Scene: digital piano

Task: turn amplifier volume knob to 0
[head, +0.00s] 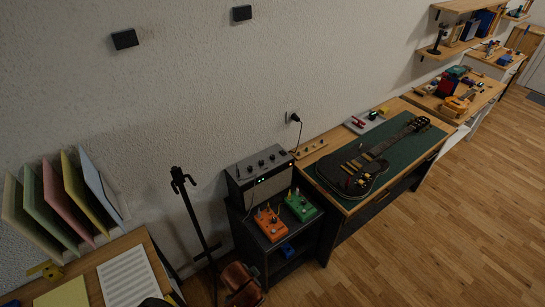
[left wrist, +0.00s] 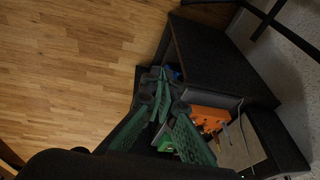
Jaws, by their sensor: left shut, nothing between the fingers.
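The amplifier (head: 260,180) is a dark box on top of a black shelf unit against the wall. Small dark knobs (head: 272,158) sit along its top panel; their settings are too small to read. My left gripper (left wrist: 160,100) shows in the left wrist view with green, ribbed fingers, shut and empty. In that view an orange pedal (left wrist: 210,116) lies just right of the fingers, and part of a green pedal (left wrist: 165,146) shows between them. I cannot clearly see the gripper in the head view. My right gripper is in neither view.
The orange pedal (head: 270,223) and green pedal (head: 301,206) sit on the shelf unit (head: 275,247) before the amplifier. A black stand (head: 198,222) rises at its left. A table with a green mat (head: 385,151) and black guitar (head: 352,172) is at right.

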